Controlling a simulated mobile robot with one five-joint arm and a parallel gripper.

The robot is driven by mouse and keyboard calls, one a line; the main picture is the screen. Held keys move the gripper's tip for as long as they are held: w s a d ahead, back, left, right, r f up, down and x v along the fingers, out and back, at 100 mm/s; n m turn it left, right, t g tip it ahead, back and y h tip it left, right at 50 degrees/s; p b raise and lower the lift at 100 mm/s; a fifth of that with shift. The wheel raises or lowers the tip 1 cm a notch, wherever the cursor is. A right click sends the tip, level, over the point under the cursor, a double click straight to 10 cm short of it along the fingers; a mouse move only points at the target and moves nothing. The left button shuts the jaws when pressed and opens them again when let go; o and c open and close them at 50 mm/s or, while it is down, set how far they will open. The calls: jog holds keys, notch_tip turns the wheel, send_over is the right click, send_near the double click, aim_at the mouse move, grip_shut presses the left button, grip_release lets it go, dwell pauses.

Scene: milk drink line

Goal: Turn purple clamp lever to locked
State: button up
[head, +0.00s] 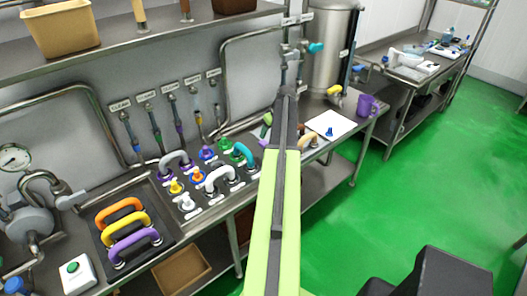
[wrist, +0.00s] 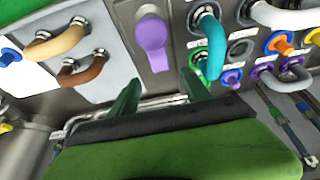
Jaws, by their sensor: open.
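In the wrist view a purple lever (wrist: 153,35) with a broad rounded head and a narrower end sits on a grey metal panel. Its narrow end points down the picture, toward my gripper (wrist: 161,77). My gripper is open and empty, with its two green fingers apart, below the lever in the picture. No contact with the lever shows. I see no readable lock mark beside it.
A teal handle (wrist: 211,45) stands close right of the lever. A small purple knob (wrist: 231,77) is beyond it. Tan (wrist: 57,42) and brown (wrist: 80,68) handles lie to the left. A purple mug (head: 367,105) stands at the bench's right end. Green floor is clear at right.

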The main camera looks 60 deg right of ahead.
aim_at(264, 143)
jog(key=b+x, duration=0.6)
jog(key=x, duration=0.3)
jog(key=shift+b, duration=0.4)
jog(key=shift+s+r, duration=0.1)
grip_shut()
jog(key=shift+a, duration=0.1)
dwell(0.4)
